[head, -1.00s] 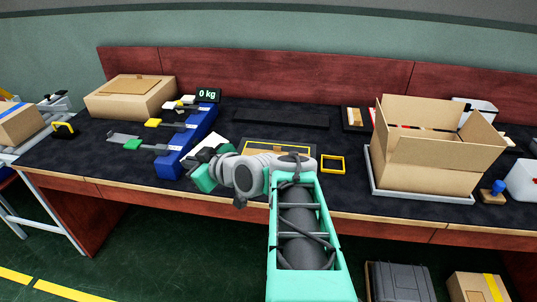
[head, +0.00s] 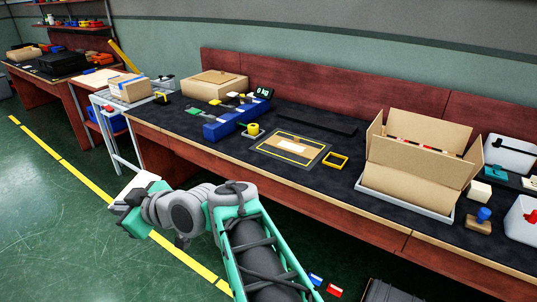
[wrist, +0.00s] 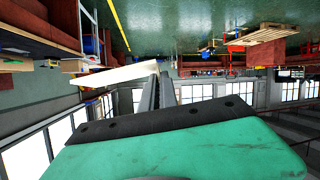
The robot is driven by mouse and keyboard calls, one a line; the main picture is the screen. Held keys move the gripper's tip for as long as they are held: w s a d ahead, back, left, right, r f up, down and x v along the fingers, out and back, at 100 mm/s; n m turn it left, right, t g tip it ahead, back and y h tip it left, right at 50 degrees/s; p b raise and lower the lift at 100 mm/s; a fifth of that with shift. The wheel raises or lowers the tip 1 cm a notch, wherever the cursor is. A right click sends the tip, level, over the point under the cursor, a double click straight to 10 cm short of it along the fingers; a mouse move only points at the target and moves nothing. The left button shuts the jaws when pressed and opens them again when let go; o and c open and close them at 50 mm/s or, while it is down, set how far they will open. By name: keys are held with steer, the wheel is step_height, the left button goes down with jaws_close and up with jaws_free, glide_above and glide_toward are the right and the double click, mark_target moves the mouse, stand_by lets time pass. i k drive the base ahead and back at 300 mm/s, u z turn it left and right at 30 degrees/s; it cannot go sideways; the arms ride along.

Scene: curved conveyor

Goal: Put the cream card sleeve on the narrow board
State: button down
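A pale cream flat piece, which looks like the card sleeve (head: 132,187), is at the tip of my gripper (head: 128,203), out over the green floor in front of the bench. In the wrist view the cream piece (wrist: 112,76) sticks out to the left from the dark fingers (wrist: 155,90), which look closed on its end. Which thing is the narrow board is not certain; a long, narrow dark board (head: 316,119) lies along the back of the bench, apart from the gripper.
The bench holds blue scale units (head: 222,130), a yellow-edged mat (head: 262,150), a yellow frame (head: 335,160) and a large open carton (head: 405,172). A roller stand with a box (head: 130,90) is at the left. The floor at lower left is clear.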

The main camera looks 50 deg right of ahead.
mark_target(291, 147)
steer(key=z, duration=0.05)
steer(key=i, duration=2.3)
steer(key=z, duration=1.7)
steer(key=i, duration=0.95)
steer(key=z, duration=1.1)
